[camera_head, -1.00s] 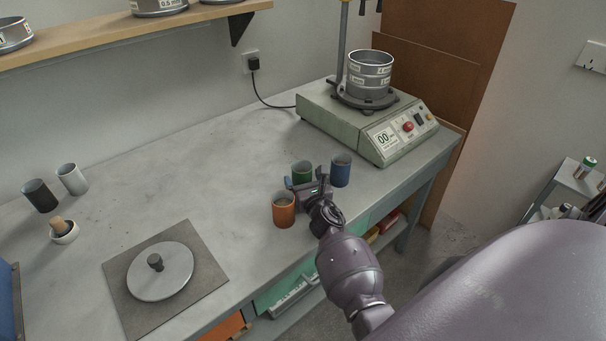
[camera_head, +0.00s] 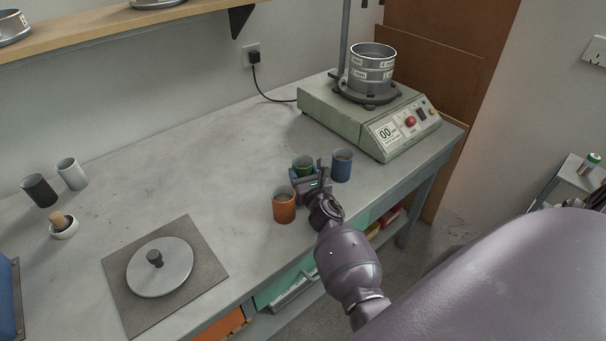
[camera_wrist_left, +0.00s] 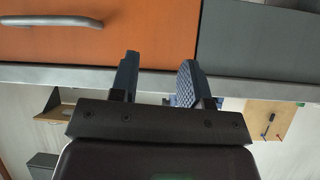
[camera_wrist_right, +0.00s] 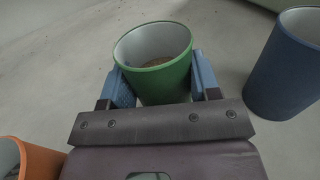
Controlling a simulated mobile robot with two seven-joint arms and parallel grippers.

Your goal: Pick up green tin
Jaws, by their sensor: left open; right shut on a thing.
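The green tin (camera_head: 303,164) stands upright on the concrete bench, partly hidden by my right gripper in the head view. In the right wrist view the green tin (camera_wrist_right: 166,84) sits between the two blue fingers, with brownish contents inside. My right gripper (camera_wrist_right: 163,88) is shut on its sides; it also shows in the head view (camera_head: 306,174). My left gripper (camera_wrist_left: 158,80) is open and empty in the left wrist view, in front of an orange drawer (camera_wrist_left: 100,35). It is not seen in the head view.
An orange tin (camera_head: 284,207) stands close to the left of my right gripper, and a blue tin (camera_head: 342,165) close to the right. A sieve shaker (camera_head: 345,115) is behind. A round lid (camera_head: 160,268) lies on a mat at left. The bench middle is clear.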

